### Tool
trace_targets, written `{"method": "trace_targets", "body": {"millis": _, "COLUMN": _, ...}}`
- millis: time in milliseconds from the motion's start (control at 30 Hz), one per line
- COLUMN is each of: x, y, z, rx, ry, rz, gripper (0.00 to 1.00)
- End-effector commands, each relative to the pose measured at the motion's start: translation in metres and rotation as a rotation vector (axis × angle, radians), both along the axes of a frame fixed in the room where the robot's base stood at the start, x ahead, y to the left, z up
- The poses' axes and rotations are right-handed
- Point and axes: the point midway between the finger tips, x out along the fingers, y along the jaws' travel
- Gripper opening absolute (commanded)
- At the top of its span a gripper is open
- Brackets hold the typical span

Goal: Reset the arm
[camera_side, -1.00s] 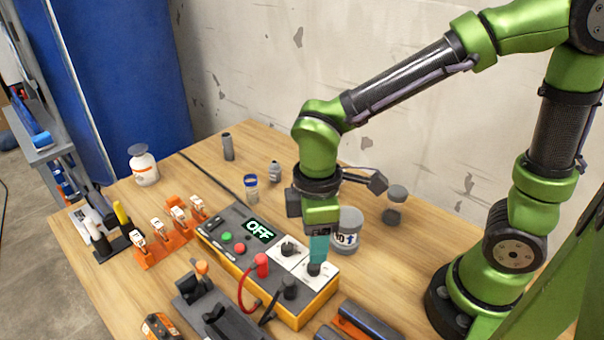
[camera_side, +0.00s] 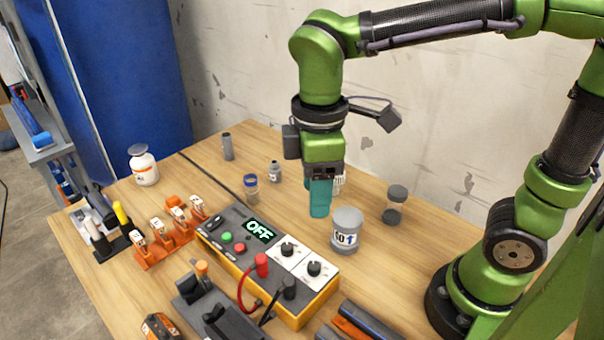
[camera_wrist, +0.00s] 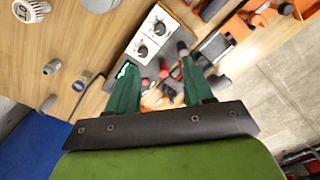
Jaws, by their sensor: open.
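My gripper (camera_side: 320,214) hangs over the table, with its teal fingers pointing down. It is empty and apart from the control box (camera_side: 213,240), whose display reads OFF. In the side view its fingers overlap, but in the wrist view my gripper (camera_wrist: 156,58) shows two green fingers spread apart. The box has two black knobs on white plates; the nearer knob (camera_side: 314,268) is uncovered. In the wrist view the knobs (camera_wrist: 159,28) lie above and between the fingers.
A grey-lidded jar (camera_side: 347,232) stands close to the right of my gripper. Small bottles stand behind the box. An orange rack (camera_side: 165,242) and a clamp-like tool (camera_side: 205,300) lie left and in front. The space above is free.

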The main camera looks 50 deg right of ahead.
Motion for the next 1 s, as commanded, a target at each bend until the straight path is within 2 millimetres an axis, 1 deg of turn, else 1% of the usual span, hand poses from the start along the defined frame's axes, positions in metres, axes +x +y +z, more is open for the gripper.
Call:
{"method": "trace_targets", "body": {"millis": 100, "x": 0.004, "y": 0.001, "z": -0.006, "rx": 0.018, "ry": -0.021, "rz": -0.083, "gripper": 0.52}}
{"method": "trace_targets", "body": {"millis": 167, "x": 0.004, "y": -0.005, "z": -0.011, "rx": 0.04, "ry": -0.046, "rz": -0.176, "gripper": 0.52}}
{"method": "trace_targets", "body": {"millis": 267, "x": 0.004, "y": -0.027, "z": -0.012, "rx": 0.115, "ry": -0.131, "rz": -0.418, "gripper": 0.52}}
{"method": "trace_targets", "body": {"millis": 400, "x": 0.0, "y": -0.065, "z": -0.007, "rx": 0.263, "ry": -0.253, "rz": -0.763, "gripper": 0.52}}
{"method": "trace_targets", "body": {"millis": 500, "x": -0.007, "y": -0.09, "z": -0.003, "rx": 0.381, "ry": -0.327, "rz": -0.973, "gripper": 0.52}}
{"method": "trace_targets", "body": {"millis": 600, "x": -0.015, "y": -0.108, "z": 0.0, "rx": 0.474, "ry": -0.381, "rz": -1.105, "gripper": 0.52}}
{"method": "trace_targets", "body": {"millis": 700, "x": -0.021, "y": -0.118, "z": 0.004, "rx": 0.521, "ry": -0.412, "rz": -1.155, "gripper": 0.52}}
{"method": "trace_targets", "body": {"millis": 767, "x": -0.023, "y": -0.121, "z": 0.006, "rx": 0.533, "ry": -0.425, "rz": -1.165, "gripper": 0.52}}
{"method": "trace_targets", "body": {"millis": 867, "x": -0.023, "y": -0.123, "z": 0.01, "rx": 0.539, "ry": -0.439, "rz": -1.168, "gripper": 0.52}}
{"method": "trace_targets", "body": {"millis": 1000, "x": -0.023, "y": -0.123, "z": 0.01, "rx": 0.536, "ry": -0.437, "rz": -1.167, "gripper": 0.52}}
